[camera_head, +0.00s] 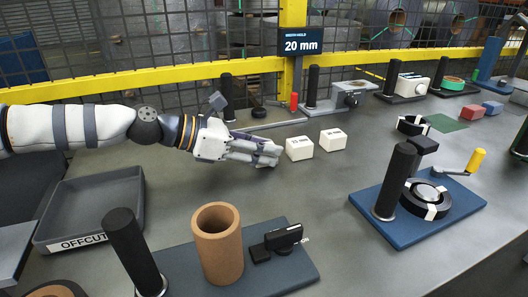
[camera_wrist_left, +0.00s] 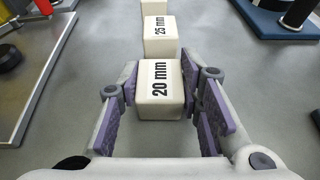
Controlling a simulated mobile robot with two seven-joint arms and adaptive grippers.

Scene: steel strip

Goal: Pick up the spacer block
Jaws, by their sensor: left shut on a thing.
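A sign (camera_head: 303,45) on the yellow post reads "20 mm". In the left wrist view, a white spacer block marked "20 mm" (camera_wrist_left: 159,100) sits between the purple finger pads of my left gripper (camera_wrist_left: 165,100), which is shut on it. In the head view my left gripper (camera_head: 268,154) is low over the grey bench, and its fingers hide that block. I cannot tell whether the block touches the bench. A white block marked "25 mm" (camera_wrist_left: 160,38) stands just beyond it, and it also shows in the head view (camera_head: 299,148). Another white block (camera_head: 333,140) is farther right. My right gripper is not in view.
A grey tray labelled "OFFCUT" (camera_head: 95,241) lies at the left. A brown tube (camera_head: 217,245) stands on a blue plate at the front. A blue fixture (camera_head: 375,207) with a yellow-handled crank is at the right. The bench between them is clear.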

